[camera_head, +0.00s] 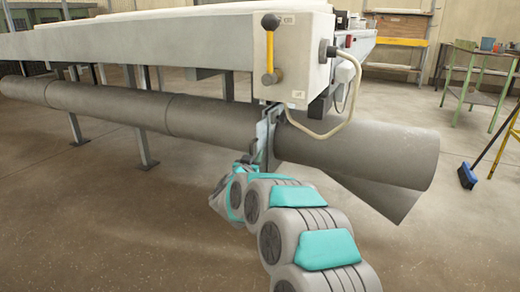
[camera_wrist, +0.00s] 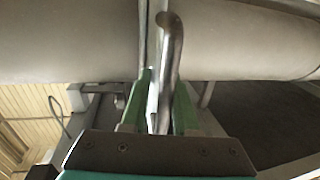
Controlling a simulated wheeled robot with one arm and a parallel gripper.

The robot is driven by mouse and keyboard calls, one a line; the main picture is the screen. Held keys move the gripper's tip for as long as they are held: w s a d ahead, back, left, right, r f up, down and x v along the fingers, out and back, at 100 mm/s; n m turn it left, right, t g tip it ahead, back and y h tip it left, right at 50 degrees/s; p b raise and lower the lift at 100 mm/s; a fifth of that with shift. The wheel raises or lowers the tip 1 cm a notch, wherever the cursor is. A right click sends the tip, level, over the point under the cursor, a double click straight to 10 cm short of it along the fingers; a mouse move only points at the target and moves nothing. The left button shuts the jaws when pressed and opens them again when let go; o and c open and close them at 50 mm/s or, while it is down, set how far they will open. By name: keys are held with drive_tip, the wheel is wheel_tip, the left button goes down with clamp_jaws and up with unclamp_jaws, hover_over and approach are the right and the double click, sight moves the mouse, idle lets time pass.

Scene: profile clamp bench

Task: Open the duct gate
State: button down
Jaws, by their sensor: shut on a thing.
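The duct gate (camera_head: 268,128) is a thin grey metal plate set across the long grey duct (camera_head: 210,118), below the control box. In the wrist view the duct (camera_wrist: 70,40) runs across the top, with the gate's narrow edge (camera_wrist: 152,35) upright on it. A bent metal handle (camera_wrist: 170,45) hangs in front of the gate. My gripper (camera_wrist: 165,100) is shut on this handle, with a green finger on either side. In the head view my gripper (camera_head: 257,162) is at the gate's lower front, partly hidden by my arm. How far the gate is open cannot be told.
A pale control box (camera_head: 300,55) with a yellow lever (camera_head: 270,50) sits above the gate at the bench (camera_head: 150,38) end. A cable (camera_head: 345,115) hangs close to the duct. A blue broom (camera_head: 468,176) and green table (camera_head: 470,95) stand right. The foreground floor is clear.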

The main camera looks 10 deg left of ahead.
drive_tip(key=s+a+p, duration=0.2)
drive_tip(key=s+a, duration=0.1)
drive_tip(key=s, duration=0.4)
drive_tip(key=s+a+p, duration=0.2)
drive_tip(key=s+a, duration=0.1)
drive_tip(key=s, duration=0.5)
drive_tip(key=shift+s+a, duration=0.25)
drive_tip(key=shift+r, duration=0.1)
drive_tip(key=c, duration=0.9)
unclamp_jaws()
drive_tip(key=shift+a, duration=0.15)
drive_tip(key=shift+o, duration=0.2)
drive_tip(key=shift+d, duration=0.35)
drive_tip(key=s+a, duration=0.1)
drive_tip(key=s, duration=0.6)
drive_tip(key=shift+s, duration=0.3)
drive_tip(key=shift+a, duration=0.1)
